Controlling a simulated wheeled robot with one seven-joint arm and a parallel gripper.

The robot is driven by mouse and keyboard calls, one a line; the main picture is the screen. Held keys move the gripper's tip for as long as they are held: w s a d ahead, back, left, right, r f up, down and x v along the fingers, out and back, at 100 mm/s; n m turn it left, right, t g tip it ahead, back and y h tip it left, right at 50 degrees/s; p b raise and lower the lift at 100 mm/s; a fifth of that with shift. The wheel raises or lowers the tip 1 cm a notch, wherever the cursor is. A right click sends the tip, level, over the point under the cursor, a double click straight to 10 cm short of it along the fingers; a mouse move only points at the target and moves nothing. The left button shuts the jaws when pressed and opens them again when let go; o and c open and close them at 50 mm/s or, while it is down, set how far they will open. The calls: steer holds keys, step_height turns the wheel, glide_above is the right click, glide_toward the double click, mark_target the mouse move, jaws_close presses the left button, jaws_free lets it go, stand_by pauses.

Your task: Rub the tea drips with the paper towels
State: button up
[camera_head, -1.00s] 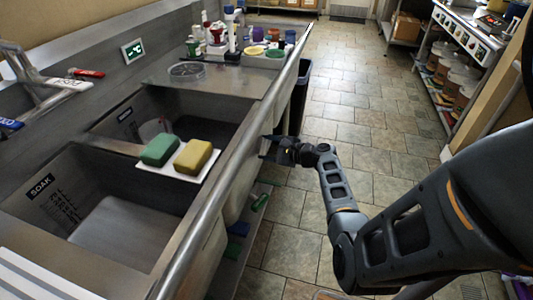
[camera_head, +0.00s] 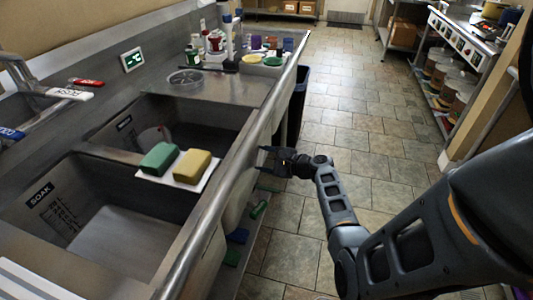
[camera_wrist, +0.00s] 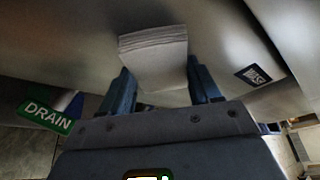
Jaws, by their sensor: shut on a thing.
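My gripper (camera_wrist: 160,82) is shut on a stack of white paper towels (camera_wrist: 153,52), held between its two fingers in the wrist view. In the head view my gripper (camera_head: 267,158) is beside the sink's front wall, just below the rounded front rim. The towels cannot be made out in the head view. I cannot make out any tea drips in either view.
The steel sink has two basins; a green sponge (camera_head: 159,158) and a yellow sponge (camera_head: 192,166) rest on a white board on its divider. A green DRAIN label (camera_wrist: 46,116) shows in the wrist view. Tiled floor (camera_head: 345,130) is open to the right.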

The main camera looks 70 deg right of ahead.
mark_target(258, 165)
steer(key=a, duration=0.2)
steer(key=a+p, duration=0.1)
steer(key=shift+s+a, duration=0.2)
steer(key=shift+a, duration=0.2)
steer(key=s, duration=0.6)
steer(key=shift+d+p, duration=0.3)
steer(key=shift+s, duration=0.2)
steer(key=shift+s+d, duration=0.1)
steer(key=shift+s, duration=1.25)
